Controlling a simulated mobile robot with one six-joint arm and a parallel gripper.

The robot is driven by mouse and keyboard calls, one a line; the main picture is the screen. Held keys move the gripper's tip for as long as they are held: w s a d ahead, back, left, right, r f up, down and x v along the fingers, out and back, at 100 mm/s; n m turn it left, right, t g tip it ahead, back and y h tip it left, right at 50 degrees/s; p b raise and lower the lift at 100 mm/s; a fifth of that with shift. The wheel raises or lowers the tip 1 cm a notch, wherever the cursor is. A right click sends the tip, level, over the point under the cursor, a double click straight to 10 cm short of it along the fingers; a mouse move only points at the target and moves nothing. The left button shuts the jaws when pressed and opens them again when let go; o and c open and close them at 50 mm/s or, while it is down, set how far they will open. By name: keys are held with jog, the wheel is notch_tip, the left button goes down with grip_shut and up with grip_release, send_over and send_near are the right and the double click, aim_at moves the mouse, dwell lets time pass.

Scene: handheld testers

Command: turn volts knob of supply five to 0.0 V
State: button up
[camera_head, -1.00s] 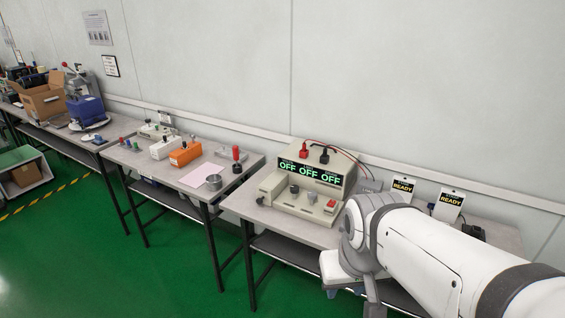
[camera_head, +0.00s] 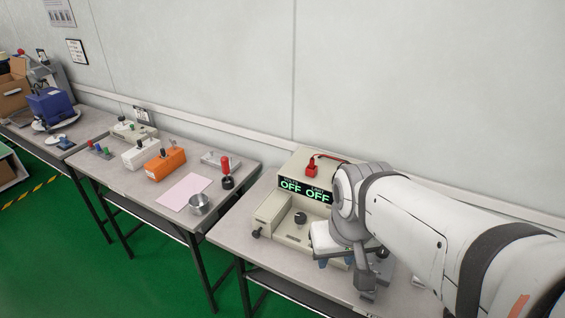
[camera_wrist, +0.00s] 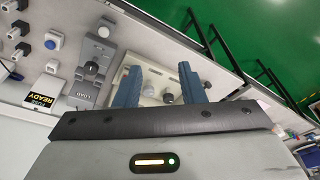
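The beige power supply (camera_head: 271,212) stands on the right-hand table, with a display (camera_head: 305,190) reading OFF in green. A dark knob (camera_head: 300,218) shows on its lower front panel, and a small dark knob (camera_head: 257,232) at its left side. My gripper (camera_head: 336,262) is over the right part of the supply and hides that part. In the wrist view its two blue fingers are spread apart with nothing held.

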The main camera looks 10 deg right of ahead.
jog(key=shift+o, duration=0.2)
jog(key=shift+s, duration=0.1)
jog(key=shift+o, duration=0.8)
jog(key=shift+w, duration=0.2)
jog(key=shift+o, duration=1.2)
jog(key=w, duration=0.1)
jog(key=w+m, duration=0.1)
jog(key=w, duration=0.1)
jog(key=w+a+r+m, duration=0.1)
jog(key=w, duration=0.1)
jog(key=shift+w+g+p, duration=0.25)
jog(key=shift+g+p, duration=0.05)
jog(key=shift+p, duration=0.05)
jog(key=m+g+p, duration=0.2)
jog(key=m, duration=0.8)
send_near(301, 216)
jog(key=shift+s+f, duration=0.1)
jog(key=shift+s, duration=0.1)
jog(key=shift+w+f, duration=0.15)
jog(key=shift+f, duration=0.6)
notch_tip(301, 216, down, 7)
jog(key=shift+r+p, duration=0.1)
jog(key=shift+p, duration=0.2)
jog(key=shift+c, duration=0.4)
